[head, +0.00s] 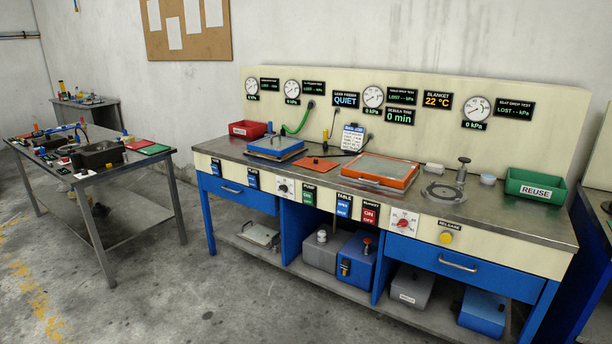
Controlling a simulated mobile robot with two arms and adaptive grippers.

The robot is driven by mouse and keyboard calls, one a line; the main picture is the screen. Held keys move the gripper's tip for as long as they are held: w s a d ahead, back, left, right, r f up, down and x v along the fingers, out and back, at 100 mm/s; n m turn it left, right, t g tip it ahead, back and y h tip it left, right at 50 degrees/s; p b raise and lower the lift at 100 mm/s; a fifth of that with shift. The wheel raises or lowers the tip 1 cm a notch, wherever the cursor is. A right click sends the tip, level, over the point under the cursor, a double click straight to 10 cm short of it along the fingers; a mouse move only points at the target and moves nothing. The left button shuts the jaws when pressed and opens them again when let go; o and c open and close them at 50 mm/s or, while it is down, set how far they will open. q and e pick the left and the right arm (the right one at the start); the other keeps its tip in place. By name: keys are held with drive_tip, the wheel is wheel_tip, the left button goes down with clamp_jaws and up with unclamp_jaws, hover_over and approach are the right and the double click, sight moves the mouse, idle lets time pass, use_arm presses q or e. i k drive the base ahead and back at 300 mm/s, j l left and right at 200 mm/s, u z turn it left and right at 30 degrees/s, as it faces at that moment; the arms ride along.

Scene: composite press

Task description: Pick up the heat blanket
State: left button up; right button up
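A small flat orange-red pad (316,163) lies on the metal bench top, between a blue-framed panel and an orange-framed panel. A thin dark cable seems to run near its back edge. It looks like the heat blanket, though no label on it can be read. The orange-framed panel (376,184) has a pale sheet inside its frame and a handle at the front. A display reading BLANKET 22 °C (437,101) is on the back panel. Neither of my grippers is in view, and nothing touches the pad.
The blue-framed panel (275,157), a REUSE bin (536,197), a red tray (247,138) and a small stand with a sign (353,138) stand on the bench. A cluttered side table (88,180) is at left. The floor in front is clear.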

sight(319, 166)
drive_tip(key=i, duration=2.15)
